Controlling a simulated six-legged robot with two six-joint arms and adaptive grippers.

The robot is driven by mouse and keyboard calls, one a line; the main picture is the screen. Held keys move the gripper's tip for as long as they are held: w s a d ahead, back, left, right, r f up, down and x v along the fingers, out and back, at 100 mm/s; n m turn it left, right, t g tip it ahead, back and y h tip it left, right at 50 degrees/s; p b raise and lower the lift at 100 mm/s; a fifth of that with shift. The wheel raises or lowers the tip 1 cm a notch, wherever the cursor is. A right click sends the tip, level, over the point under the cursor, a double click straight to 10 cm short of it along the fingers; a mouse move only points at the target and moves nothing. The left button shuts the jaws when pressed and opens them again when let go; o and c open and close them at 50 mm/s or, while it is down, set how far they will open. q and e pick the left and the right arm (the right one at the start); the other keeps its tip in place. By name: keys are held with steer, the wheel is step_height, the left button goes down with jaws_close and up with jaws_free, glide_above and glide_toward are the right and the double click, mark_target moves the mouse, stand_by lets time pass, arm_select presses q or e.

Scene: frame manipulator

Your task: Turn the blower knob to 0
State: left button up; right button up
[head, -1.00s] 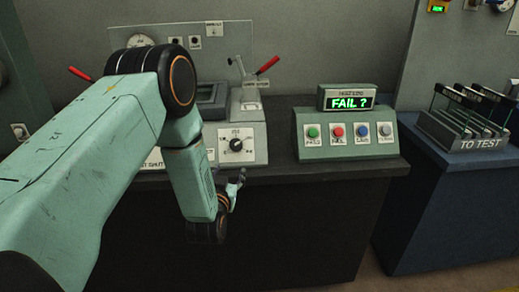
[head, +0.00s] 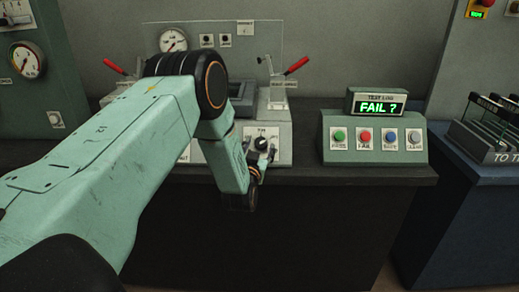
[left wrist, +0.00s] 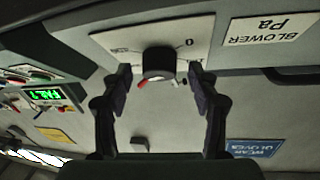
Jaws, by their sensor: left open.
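The blower knob (head: 262,143) is a dark round knob on a pale dial plate, on the front of the grey machine (head: 283,127). In the left wrist view the knob (left wrist: 158,63) shows close up, with a "0" on its plate and a "BLOWER Pa" label (left wrist: 262,30) beside it, upside down. My left gripper (head: 267,158) is at the knob, just below it in the head view. In the left wrist view its open fingers (left wrist: 160,73) stand on either side of the knob, with gaps showing. The exact knob setting is hard to read. My right gripper is not in view.
A green test box (head: 375,140) with several coloured buttons and a "FAIL ?" display (head: 381,107) stands to the right on the dark bench. Red-handled clamps (head: 297,66) rise from the machine. A blue "wear gloves" label (left wrist: 252,148) shows in the wrist view.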

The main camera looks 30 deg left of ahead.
arm_select(q)
steer(key=shift+w+a+f, duration=0.1)
steer(key=shift+w+f, duration=0.1)
steer(key=shift+c, duration=0.8)
steer(key=shift+s+r, duration=0.1)
steer(key=shift+r, duration=0.05)
steer(key=c, duration=1)
steer(key=shift+n, duration=0.3)
